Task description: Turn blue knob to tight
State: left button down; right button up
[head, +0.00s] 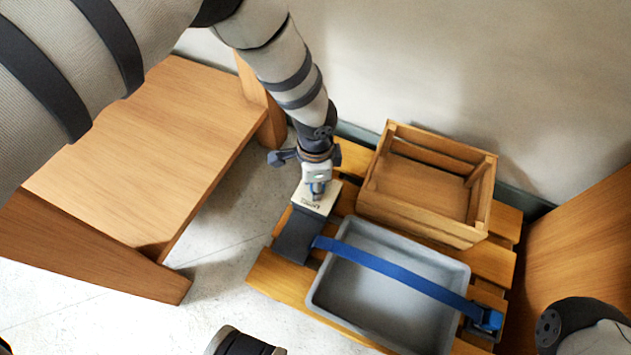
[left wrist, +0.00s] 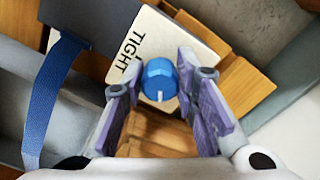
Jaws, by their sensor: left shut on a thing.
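The blue knob (head: 316,188) sits on a cream plate (head: 309,204) on top of a dark grey block (head: 294,235). In the left wrist view the knob (left wrist: 158,77) shows a white mark pointing toward the bottom of the picture. The word TIGHT is printed on the plate (left wrist: 180,42) beside it. My left gripper (head: 318,178) comes down from above and is shut on the knob, one finger on each side, also in the left wrist view (left wrist: 160,84).
A wooden crate (head: 425,190) stands behind the tray on the slatted platform (head: 275,283). A wooden bench (head: 165,145) stands left; a wooden panel (head: 580,240) is right.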

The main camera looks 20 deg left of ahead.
pick_arm(q)
jog(key=m, duration=0.5)
jog(key=shift+w+m, duration=0.1)
jog(key=shift+m, duration=0.2)
jog(key=m+b, duration=0.1)
jog(key=m, duration=0.5)
jog(key=shift+w, duration=0.1)
jog(key=m+b, duration=0.1)
jog(key=m, duration=0.5)
jog(key=shift+w+d+m, duration=0.1)
jog(key=shift+m, duration=0.2)
jog(key=m+b, duration=0.1)
jog(key=m, duration=0.4)
jog(key=shift+d+m, duration=0.1)
jog(key=shift+m, duration=0.6)
jog(key=c, duration=1.3)
grip_release()
